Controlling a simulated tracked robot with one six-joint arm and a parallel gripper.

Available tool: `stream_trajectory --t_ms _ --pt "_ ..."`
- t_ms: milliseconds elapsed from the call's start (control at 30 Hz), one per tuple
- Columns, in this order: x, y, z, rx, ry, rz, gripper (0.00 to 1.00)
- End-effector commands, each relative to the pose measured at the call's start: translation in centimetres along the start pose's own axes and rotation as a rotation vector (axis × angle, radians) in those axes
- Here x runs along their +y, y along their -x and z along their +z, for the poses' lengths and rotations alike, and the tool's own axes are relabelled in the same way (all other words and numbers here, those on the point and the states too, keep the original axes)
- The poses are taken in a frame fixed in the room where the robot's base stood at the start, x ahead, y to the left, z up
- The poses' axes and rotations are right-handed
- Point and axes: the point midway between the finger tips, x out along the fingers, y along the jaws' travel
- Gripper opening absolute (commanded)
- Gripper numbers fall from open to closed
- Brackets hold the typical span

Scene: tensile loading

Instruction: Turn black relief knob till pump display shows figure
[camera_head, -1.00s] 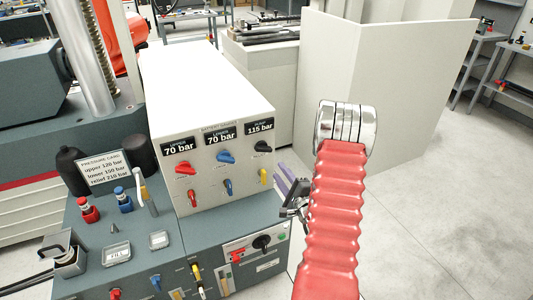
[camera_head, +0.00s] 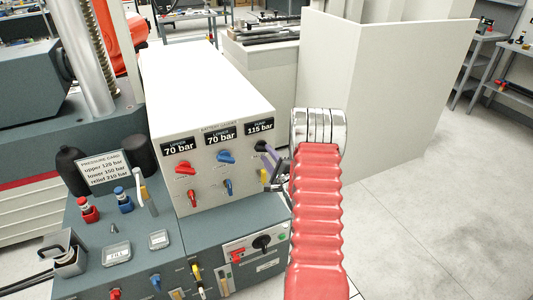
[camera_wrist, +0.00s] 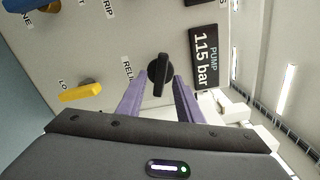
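The black relief knob (camera_wrist: 158,75) is on the light panel, with its bar nearly upright in the wrist view. It also shows in the head view (camera_head: 261,147), partly covered by my gripper. The pump display (camera_head: 260,126) reads 115 bar; the wrist view (camera_wrist: 204,58) shows the same. My gripper (camera_wrist: 160,77) has two purple fingers apart, one on each side of the knob, with small gaps visible. I cannot tell how far the tips reach over it. The pressure card (camera_head: 104,171) seems to read upper 120, lower 150, relief 210 bar.
The upper (camera_head: 179,146) and lower (camera_head: 220,135) displays both read 70 bar. A red knob (camera_head: 184,168) and a blue knob (camera_head: 226,157) sit below them. A yellow lever (camera_wrist: 80,92) is close beside the relief knob. Open floor (camera_head: 430,220) lies to the right.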

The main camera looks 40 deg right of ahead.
Motion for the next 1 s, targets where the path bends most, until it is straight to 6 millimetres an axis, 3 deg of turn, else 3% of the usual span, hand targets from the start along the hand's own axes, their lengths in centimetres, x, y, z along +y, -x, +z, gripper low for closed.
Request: stream_trajectory --t_ms 200,533,1000 --pt "0.1 -2.0 0.0 0.000 0.000 0.000 0.33" --pt "0.0 -2.2 0.0 0.000 0.000 0.000 0.33" --pt "0.1 -2.2 0.0 0.001 0.000 0.001 0.00"
